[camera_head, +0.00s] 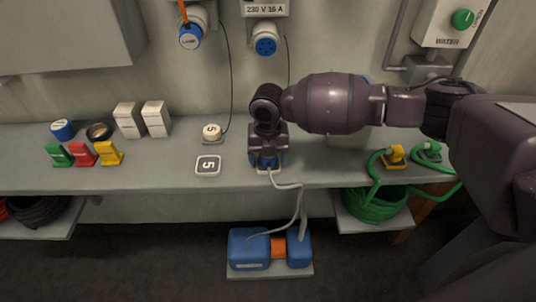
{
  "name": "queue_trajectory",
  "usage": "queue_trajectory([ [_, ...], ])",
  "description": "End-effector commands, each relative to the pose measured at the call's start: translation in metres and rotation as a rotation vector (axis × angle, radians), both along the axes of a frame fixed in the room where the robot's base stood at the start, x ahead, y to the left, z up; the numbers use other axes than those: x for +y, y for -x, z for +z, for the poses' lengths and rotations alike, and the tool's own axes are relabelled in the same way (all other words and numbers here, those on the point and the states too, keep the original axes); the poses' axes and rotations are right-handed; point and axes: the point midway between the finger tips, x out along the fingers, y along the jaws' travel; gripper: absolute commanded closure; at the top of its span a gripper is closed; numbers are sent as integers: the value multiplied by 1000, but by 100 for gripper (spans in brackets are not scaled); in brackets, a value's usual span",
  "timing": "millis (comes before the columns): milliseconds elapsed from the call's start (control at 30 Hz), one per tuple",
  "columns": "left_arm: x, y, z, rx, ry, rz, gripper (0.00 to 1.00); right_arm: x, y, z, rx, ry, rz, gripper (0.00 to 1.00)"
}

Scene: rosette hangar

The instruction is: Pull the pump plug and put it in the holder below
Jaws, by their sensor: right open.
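The wall socket (265,45) under the "230 V 16 A" sign is white with a blue face, and no plug is in it. The blue pump plug (268,162) is at the bench's front, below my right gripper (267,155). The gripper points down over the plug, is open, and hides much of it. A grey cable (300,204) runs from the plug down to the blue and orange pump (248,249) on the floor. The holder is mostly hidden by the gripper, so I cannot tell how the plug sits in it. My left gripper is not in view.
A plug labelled LAMP (190,40) hangs upper left. A green hose (372,205) is at right.

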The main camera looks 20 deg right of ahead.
Motion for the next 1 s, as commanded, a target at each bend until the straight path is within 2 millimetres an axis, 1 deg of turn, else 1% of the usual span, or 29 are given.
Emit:
queue_trajectory([
  [167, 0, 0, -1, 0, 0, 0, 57, 0, 0, 1, 0, 0, 0, 22],
  [267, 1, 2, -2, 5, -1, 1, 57, -1, -1, 17, -4, 1, -1, 22],
  [500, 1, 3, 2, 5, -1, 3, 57, 0, -1, 63, -4, 0, 0, 22],
  [700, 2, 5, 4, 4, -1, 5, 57, 0, -1, 93, -3, 0, 0, 22],
  [833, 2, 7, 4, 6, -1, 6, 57, 0, 0, 103, -1, 0, 1, 22],
  [1000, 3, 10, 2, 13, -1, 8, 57, 0, 0, 108, 0, 0, 0, 22],
])
